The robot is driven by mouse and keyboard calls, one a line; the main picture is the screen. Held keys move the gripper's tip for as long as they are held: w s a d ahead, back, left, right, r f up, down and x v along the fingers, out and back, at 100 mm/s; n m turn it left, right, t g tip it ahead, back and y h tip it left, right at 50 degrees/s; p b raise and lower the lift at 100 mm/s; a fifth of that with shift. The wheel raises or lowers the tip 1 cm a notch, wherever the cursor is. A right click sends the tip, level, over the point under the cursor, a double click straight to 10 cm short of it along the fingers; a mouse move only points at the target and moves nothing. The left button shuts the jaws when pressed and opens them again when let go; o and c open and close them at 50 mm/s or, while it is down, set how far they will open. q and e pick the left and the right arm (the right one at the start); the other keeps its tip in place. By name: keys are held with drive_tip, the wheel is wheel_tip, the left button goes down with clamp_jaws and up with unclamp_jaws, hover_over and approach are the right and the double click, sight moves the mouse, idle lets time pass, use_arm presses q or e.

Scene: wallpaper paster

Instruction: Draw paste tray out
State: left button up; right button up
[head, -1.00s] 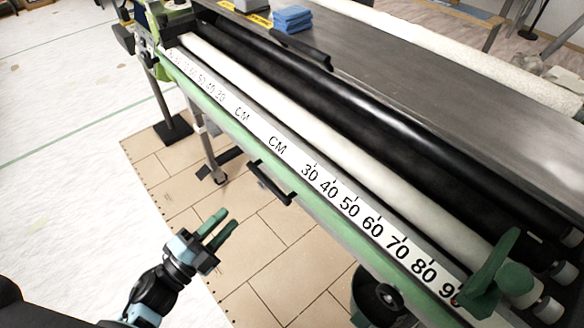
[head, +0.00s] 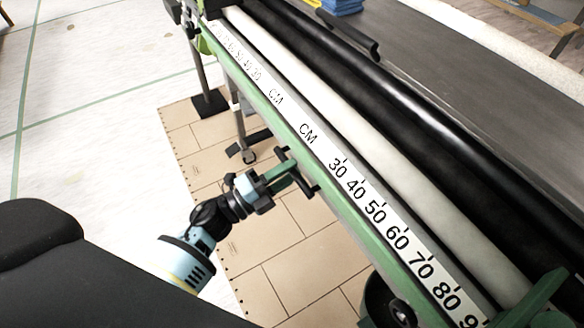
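The pasting machine has a long green front edge (head: 343,206) below a white centimetre scale (head: 310,137). A black bar handle (head: 309,187) sits on this front side, which is presumably the paste tray's handle; the tray's inside is not in view. My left gripper (head: 288,174) is at the handle, its green fingers pointing right and reaching the bar near its middle. The fingers overlap the handle in view, so I cannot tell whether they are closed on it. My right gripper is not in view.
White and black rollers (head: 420,140) run along the machine behind the scale. A grey table top (head: 450,90) lies beyond, with a blue stack (head: 342,5) at the top. Tan floor boards (head: 275,245) lie below the front edge, with machine legs (head: 239,120) at the left.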

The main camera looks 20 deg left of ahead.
use_arm(q)
drive_tip(key=shift+w+d+r, duration=0.15)
drive_tip(key=shift+w+d, duration=0.25)
drive_tip(key=shift+w, duration=0.15)
clamp_jaws()
